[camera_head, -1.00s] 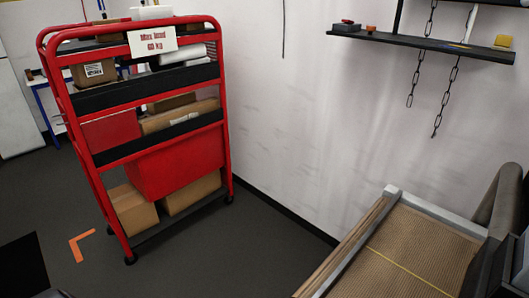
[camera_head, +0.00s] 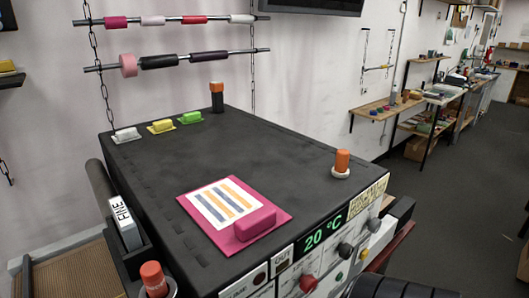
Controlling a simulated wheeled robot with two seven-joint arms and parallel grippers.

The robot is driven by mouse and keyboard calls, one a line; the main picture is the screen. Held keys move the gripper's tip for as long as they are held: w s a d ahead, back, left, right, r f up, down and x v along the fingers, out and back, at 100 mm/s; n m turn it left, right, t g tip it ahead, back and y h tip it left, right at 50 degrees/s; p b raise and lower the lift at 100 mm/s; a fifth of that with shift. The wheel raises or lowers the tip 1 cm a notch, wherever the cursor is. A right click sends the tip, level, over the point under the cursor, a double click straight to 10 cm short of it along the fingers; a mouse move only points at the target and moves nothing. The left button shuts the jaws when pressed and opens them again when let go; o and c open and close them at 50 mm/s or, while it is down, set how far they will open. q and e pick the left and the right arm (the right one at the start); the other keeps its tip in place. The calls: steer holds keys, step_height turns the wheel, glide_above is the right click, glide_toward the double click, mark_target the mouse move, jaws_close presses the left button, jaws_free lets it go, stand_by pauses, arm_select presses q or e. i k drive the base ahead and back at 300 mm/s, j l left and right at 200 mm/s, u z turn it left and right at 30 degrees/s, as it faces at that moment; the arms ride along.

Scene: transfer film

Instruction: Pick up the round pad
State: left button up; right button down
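No piece is clearly marked as the round pad. An orange-handled piece on a round white base (camera_head: 341,171) stands upright on the right part of the black-topped machine (camera_head: 270,140). A similar orange-red handle (camera_head: 152,276) stands at the machine's front left corner, partly cut off by the bottom edge. A dark cylinder with an orange top (camera_head: 217,97) stands at the back edge. A pink square pad (camera_head: 256,223) with a handle and a striped white sheet on it lies near the front.
White, yellow and green handled pads (camera_head: 162,127) line the machine's back left edge. Rolls of film (camera_head: 158,61) hang on bars above. A workbench (camera_head: 386,105) stands farther right. The middle of the black top is clear.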

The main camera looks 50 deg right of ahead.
mark_target(341, 170)
steer(key=z, duration=2.2)
